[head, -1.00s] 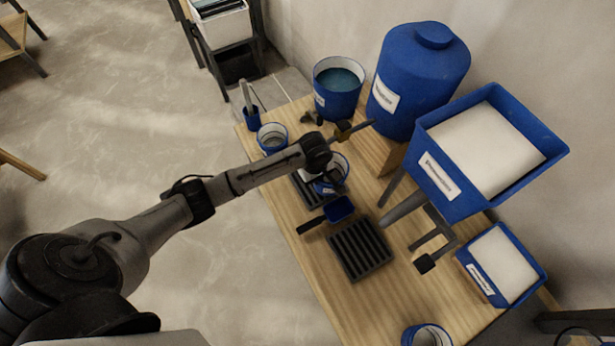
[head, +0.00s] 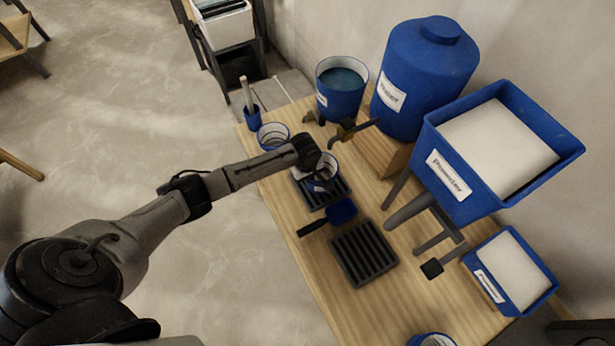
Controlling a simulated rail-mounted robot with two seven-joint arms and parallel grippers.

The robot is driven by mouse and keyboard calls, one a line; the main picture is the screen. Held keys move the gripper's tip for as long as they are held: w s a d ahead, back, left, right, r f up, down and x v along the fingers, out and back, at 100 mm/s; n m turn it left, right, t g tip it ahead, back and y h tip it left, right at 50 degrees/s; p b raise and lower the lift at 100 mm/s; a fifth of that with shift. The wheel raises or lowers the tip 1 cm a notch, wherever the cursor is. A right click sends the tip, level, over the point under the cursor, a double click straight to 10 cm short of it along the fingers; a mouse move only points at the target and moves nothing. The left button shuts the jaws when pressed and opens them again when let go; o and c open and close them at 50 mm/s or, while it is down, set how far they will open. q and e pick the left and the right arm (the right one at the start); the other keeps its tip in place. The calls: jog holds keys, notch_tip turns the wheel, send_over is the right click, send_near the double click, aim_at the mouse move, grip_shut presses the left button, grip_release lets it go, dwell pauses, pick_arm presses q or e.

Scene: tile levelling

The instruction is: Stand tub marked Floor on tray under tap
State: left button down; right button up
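A small blue tub with a pale inside (head: 330,163) is at my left gripper (head: 319,181), over the far end of a black slatted tray (head: 340,190). The wrist covers part of the tub, and its label is too small to read. The fingers are mostly hidden, but the tub has moved along with the gripper. I cannot tell whether the tub touches the tray. A tap (head: 350,131) juts from the blue drum (head: 425,75) just behind the tub. My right gripper is not in view.
Another tub (head: 273,136) stands at the table's left edge, beside a bucket of dark liquid (head: 341,88). A blue scoop (head: 341,211) and a second slatted tray (head: 365,254) lie nearer. A hopper (head: 450,180) stands at the right. The near table is mostly bare.

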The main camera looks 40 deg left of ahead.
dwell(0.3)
pick_arm(q)
jog(key=c, duration=1.4)
grip_release()
jog(key=shift+f, duration=0.1)
jog(key=shift+o, duration=0.2)
